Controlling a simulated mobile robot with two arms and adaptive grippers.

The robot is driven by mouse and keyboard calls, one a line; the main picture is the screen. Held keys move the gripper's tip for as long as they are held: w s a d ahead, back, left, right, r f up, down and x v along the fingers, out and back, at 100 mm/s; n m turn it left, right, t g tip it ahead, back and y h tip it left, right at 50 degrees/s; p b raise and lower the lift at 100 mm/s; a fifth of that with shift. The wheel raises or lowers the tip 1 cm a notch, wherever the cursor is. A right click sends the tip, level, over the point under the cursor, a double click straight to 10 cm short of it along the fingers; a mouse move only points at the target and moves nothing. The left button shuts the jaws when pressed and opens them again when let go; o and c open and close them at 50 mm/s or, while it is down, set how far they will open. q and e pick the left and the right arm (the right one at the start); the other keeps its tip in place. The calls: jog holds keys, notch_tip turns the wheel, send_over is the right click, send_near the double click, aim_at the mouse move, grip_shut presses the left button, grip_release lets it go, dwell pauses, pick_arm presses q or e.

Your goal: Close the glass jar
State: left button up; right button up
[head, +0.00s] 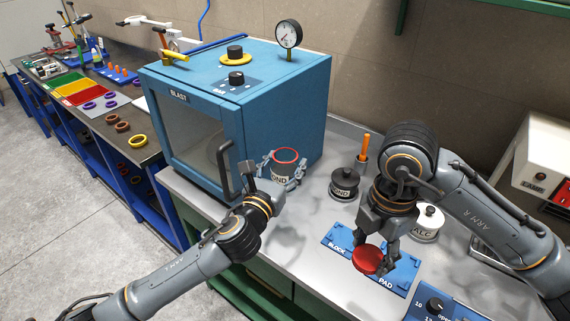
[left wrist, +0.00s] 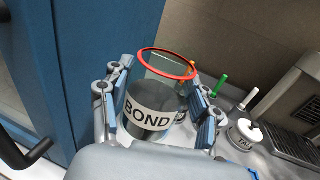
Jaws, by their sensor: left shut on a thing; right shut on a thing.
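My right gripper (head: 377,258) is shut on a round red lid (head: 367,260), held tilted over the blue board, to the right of and apart from the jar. Whether the lid touches the board is unclear.
A blue board (head: 400,275) marked BLOCK and PAD lies at the front. A dark BOND pot (head: 344,184) and a white TALC pot (head: 428,222) stand behind it. The blue BLAST cabinet (head: 240,105) is close behind the jar. A control box (head: 440,306) sits at front right.

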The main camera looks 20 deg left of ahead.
aim_at(282, 182)
pick_arm(q)
jog(key=c, duration=0.3)
